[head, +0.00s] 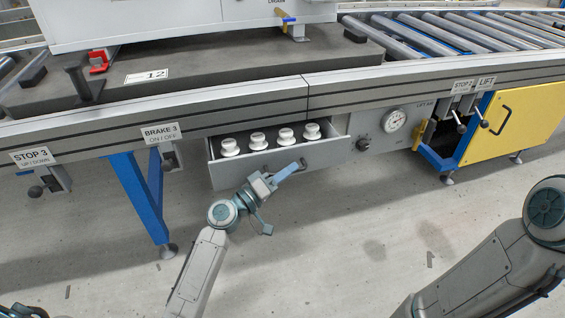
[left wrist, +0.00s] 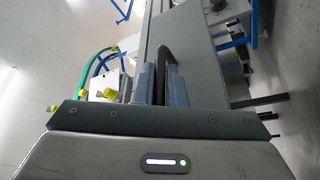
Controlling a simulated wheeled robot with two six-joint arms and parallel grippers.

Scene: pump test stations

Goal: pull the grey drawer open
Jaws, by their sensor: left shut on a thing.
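The grey drawer (head: 228,174) under the conveyor frame stands pulled out, and its inside shows. Several white flanged parts (head: 257,141) stand in a row in it. My left gripper (head: 297,167) is at the drawer's front face, right of its middle. In the left wrist view its two fingers (left wrist: 163,82) are closed around the dark handle bar (left wrist: 166,52). In the head view the gripper mostly hides the handle. Of my right arm only links show at the lower right; its gripper is out of view.
A blue leg (head: 138,196) stands left of the drawer. Right of it are a panel with a round gauge (head: 394,120) and a yellow cabinet door (head: 512,123). Levers hang below the STOP 3 (head: 32,156) and BRAKE 3 (head: 160,132) labels. The floor in front is clear.

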